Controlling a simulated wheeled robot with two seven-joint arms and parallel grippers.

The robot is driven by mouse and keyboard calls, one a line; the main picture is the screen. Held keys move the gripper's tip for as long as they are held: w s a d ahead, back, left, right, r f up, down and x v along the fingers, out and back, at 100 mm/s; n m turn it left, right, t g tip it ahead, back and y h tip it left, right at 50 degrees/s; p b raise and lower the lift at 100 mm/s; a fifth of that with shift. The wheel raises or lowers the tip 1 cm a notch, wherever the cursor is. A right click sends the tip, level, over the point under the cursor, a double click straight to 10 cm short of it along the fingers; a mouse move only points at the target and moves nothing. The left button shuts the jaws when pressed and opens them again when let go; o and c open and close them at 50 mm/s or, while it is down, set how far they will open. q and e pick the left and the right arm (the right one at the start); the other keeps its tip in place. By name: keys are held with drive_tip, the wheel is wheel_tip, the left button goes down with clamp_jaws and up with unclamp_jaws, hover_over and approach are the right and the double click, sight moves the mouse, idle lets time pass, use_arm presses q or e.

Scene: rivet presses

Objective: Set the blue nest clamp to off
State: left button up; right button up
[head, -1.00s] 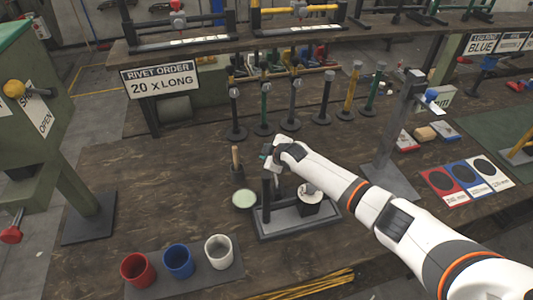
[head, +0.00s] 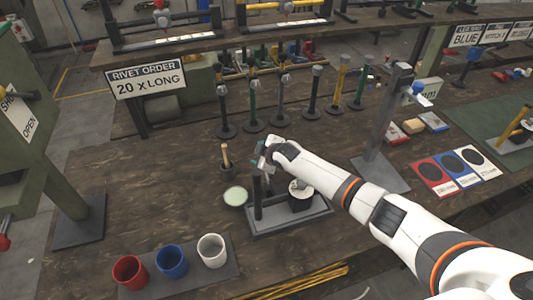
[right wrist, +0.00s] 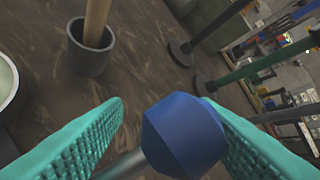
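A faceted blue knob (right wrist: 183,133) on a grey rod sits between the fingers of my right gripper in the right wrist view. It overlaps the right-hand finger, and a gap shows beside the left-hand finger. I cannot tell whether it touches. My right gripper (right wrist: 163,110) has teal ridged fingers and is open. In the head view, my right gripper (head: 262,160) is above the left part of a grey fixture (head: 310,223) with dark upright parts. The hand hides the knob there. My left gripper is not in view.
A dark cup with a wooden handle (head: 226,160) and a pale green dish (head: 235,196) stand left of the fixture. Red, blue and white cups (head: 211,250) stand in front. Several rods on round bases (head: 283,105) stand behind. A grey post (head: 382,130) stands right.

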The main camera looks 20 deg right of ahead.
drive_tip(key=v, duration=1.1)
drive_tip(key=shift+s, duration=0.25)
drive_tip(key=shift+d+r, duration=0.1)
drive_tip(key=shift+d, duration=0.05)
